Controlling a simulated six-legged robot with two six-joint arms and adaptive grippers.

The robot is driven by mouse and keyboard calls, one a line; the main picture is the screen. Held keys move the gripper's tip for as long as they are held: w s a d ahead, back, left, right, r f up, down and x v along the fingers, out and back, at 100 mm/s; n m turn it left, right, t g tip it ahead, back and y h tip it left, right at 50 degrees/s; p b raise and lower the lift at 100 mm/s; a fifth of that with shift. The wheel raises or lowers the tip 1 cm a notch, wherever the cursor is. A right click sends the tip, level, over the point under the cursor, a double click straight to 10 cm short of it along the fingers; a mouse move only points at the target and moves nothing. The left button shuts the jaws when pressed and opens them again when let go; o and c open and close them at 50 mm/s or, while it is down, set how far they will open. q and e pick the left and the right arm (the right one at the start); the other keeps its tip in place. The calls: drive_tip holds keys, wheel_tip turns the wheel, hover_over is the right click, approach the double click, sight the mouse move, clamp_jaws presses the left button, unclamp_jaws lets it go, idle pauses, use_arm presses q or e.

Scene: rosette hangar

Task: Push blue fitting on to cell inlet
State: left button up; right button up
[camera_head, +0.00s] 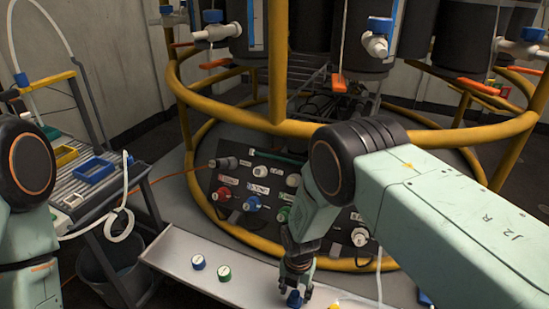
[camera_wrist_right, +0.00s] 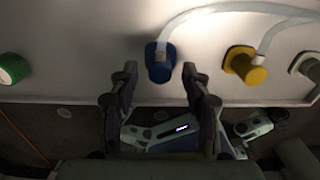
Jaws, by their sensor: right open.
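The blue fitting (camera_wrist_right: 160,66) stands on a pale tray (camera_head: 178,262), with a clear hose leading off it to the right in the wrist view. In the head view it shows as a small blue piece (camera_head: 294,299) under my right gripper (camera_head: 296,284). In the wrist view the right gripper (camera_wrist_right: 156,78) is open, with one finger on each side of the fitting and gaps between. Dark cells with white and blue valve fittings (camera_head: 216,32) hang in the yellow frame; I cannot tell which port is the cell inlet. My left gripper is out of view.
On the tray are a blue-topped cap (camera_head: 198,262), a green-topped cap (camera_head: 224,273) and a yellow fitting (camera_wrist_right: 245,66). Behind it stands a panel of coloured connectors (camera_head: 252,203). The yellow ring frame (camera_head: 225,107) surrounds the cells. A slatted cart (camera_head: 100,190) is at left.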

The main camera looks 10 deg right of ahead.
sight(295, 293)
wheel_tip(295, 293, down, 2)
drive_tip(key=shift+f+b, duration=0.1)
drive_tip(key=shift+b, duration=0.35)
drive_tip(key=shift+p, duration=0.5)
idle(0.8)
drive_tip(key=shift+c, duration=0.2)
clamp_jaws()
drive_tip(key=shift+r, duration=0.25)
idle(0.4)
drive_tip(key=shift+r+p, duration=2.9)
drive_tip(key=shift+p, duration=0.05)
